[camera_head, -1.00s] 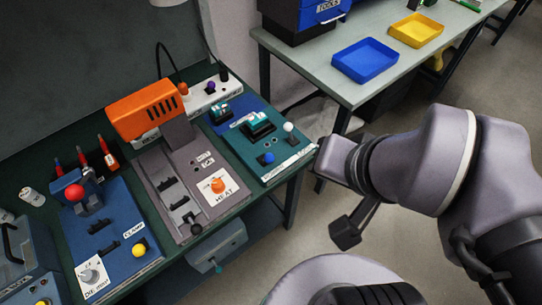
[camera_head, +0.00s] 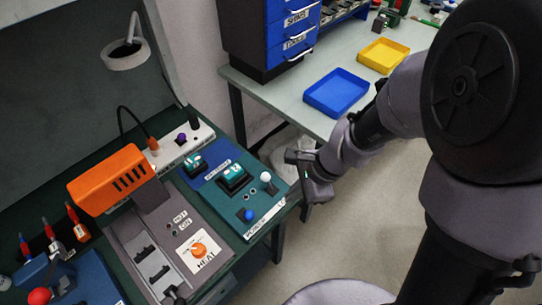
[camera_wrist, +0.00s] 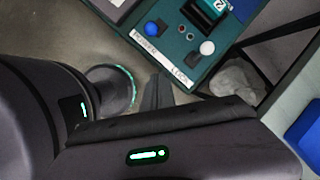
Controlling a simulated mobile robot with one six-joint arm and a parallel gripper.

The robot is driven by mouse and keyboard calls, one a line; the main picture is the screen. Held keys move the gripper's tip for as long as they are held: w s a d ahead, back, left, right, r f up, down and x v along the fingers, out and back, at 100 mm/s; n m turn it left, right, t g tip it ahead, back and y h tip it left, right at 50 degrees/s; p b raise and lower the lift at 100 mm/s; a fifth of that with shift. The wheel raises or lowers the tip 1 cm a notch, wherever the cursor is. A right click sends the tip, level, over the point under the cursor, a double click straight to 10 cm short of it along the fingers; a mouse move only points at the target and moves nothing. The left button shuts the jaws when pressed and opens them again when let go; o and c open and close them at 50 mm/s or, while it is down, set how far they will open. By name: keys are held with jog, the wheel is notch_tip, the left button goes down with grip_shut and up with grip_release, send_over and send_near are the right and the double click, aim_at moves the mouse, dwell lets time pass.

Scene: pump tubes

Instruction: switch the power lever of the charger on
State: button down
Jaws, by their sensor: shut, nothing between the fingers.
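The charger (camera_head: 262,222) is a teal panel at the right end of the dark green bench. It carries a blue-knobbed lever (camera_head: 248,214) and a white-knobbed lever (camera_head: 265,177). In the wrist view the label by the blue knob (camera_wrist: 151,29) seems to read POWER, and the one by the white knob (camera_wrist: 207,48) LOCK. My gripper (camera_head: 305,208) is shut and empty, just right of the charger's front edge, apart from both knobs. Its dark fingers (camera_wrist: 157,88) point toward the charger in the wrist view. Whether the blue lever is on or off is unclear.
Left of the charger stand a grey heat station (camera_head: 160,262) with an orange head (camera_head: 107,180) and a blue panel with a red knob (camera_head: 39,297). A white power strip (camera_head: 178,145) lies behind. A second table with a blue tray (camera_head: 337,93) stands behind my arm.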

aim_at(249, 216)
jog(key=a+f+b, duration=0.2)
jog(key=f, duration=0.1)
jog(key=a+f+b, duration=0.2)
jog(key=a+f, duration=0.1)
jog(key=a+f+b, duration=0.2)
jog(key=shift+s+a+f, duration=0.3)
jog(key=shift+s+f, duration=0.1)
jog(key=shift+r, duration=0.1)
jog(key=p, duration=0.3)
jog(key=shift+a+r, duration=0.1)
jog(key=shift+r, duration=0.25)
jog(key=shift+w+a+f+h+p, duration=0.1)
jog(key=shift+w+h+p, duration=0.15)
jog(key=shift+p, duration=0.3)
jog(key=shift+s+p, duration=0.1)
jog(key=shift+p, duration=0.25)
